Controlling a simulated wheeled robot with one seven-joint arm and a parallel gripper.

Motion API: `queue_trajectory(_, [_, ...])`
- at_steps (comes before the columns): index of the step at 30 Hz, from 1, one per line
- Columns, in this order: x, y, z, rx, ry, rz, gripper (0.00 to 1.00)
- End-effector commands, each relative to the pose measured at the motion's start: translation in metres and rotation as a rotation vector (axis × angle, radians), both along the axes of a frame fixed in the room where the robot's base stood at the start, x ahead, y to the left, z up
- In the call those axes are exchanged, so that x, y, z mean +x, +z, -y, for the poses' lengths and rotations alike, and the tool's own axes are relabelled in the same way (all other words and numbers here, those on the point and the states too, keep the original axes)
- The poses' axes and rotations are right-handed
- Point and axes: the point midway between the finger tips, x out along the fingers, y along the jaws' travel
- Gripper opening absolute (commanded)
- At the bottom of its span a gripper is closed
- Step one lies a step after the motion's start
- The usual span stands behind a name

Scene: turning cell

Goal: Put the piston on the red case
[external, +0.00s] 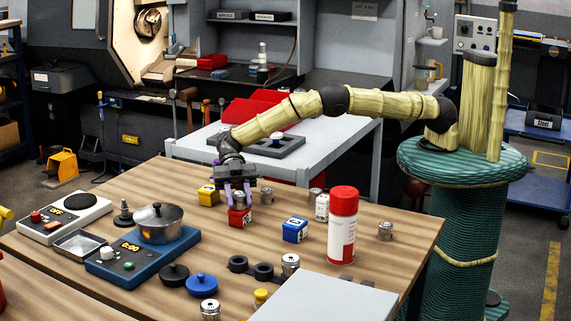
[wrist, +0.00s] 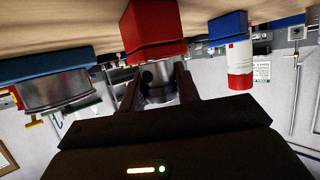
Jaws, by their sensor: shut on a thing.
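The red case (external: 239,218) stands on the wooden table, left of the blue case. My gripper (external: 238,195) points down right over it, with its purple fingers shut on a small grey metal piston (external: 239,198). In the wrist view, which is upside down, the piston (wrist: 158,82) sits between the fingers (wrist: 157,88), against or very near the top of the red case (wrist: 152,28). I cannot tell whether the two touch. The fingers and shadow partly hide the piston.
A yellow case (external: 208,196) stands left, a blue case (external: 295,231) and a red-capped can (external: 342,228) right. A metal part (external: 267,196) stands close behind the gripper. A pot (external: 158,222) sits on a blue scale (external: 140,260) at left. Bare table lies in front of the red case.

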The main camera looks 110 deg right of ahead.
Motion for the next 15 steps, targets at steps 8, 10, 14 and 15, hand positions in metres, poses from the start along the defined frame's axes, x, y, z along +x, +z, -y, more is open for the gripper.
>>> queue_trajectory(8, [-0.0001, -0.0024, 0.0000, 0.000, 0.000, -0.001, 0.54])
queue_trajectory(10, [-0.0001, -0.0023, 0.0000, 0.000, 0.000, -0.001, 0.54])
queue_trajectory(14, [-0.0001, -0.0017, 0.0000, 0.000, 0.000, -0.001, 0.54])
queue_trajectory(15, [-0.0001, -0.0008, 0.0000, 0.000, 0.000, 0.000, 0.54])
